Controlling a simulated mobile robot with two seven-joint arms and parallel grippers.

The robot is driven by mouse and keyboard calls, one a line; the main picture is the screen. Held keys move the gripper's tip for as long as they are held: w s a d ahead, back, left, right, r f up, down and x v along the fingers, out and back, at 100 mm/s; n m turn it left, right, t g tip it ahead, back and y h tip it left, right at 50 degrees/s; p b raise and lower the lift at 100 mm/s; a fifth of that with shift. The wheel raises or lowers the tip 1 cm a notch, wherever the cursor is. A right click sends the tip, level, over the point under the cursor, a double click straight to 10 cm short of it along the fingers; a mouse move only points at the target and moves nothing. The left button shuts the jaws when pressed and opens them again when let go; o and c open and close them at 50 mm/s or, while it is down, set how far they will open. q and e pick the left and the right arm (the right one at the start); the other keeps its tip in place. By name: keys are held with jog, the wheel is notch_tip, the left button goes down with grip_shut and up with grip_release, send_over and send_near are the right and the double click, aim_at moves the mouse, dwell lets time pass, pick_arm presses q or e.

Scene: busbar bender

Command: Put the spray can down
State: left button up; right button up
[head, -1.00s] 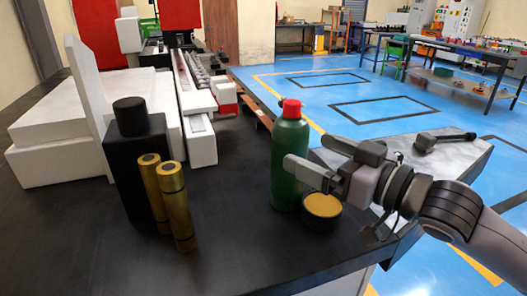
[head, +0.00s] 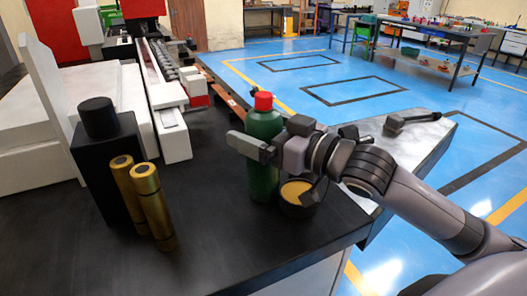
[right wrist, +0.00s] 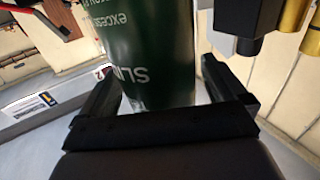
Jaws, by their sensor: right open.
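The green spray can (head: 263,180) with a red cap stands upright on the black tabletop (head: 215,240), beside a small dark round tin (head: 297,206). My right gripper (head: 262,145) is at the upper half of the can, coming in from the right, with one finger passing in front of it. In the right wrist view, the green can (right wrist: 145,45) with white lettering lies between the two spread fingers of the gripper (right wrist: 160,92). Whether either finger touches it is hard to tell. My left gripper is not in view.
A black bottle-like block (head: 108,165) and two gold cylinders (head: 153,205) stand left of the can. A white and red machine (head: 90,95) is behind them. A dark tool (head: 408,121) lies on the grey surface at right. The tabletop in front is clear.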

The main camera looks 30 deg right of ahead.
jog(key=shift+w+a, duration=0.3)
jog(key=shift+w, duration=0.3)
jog(key=c, duration=1.7)
jog(key=shift+r, duration=0.15)
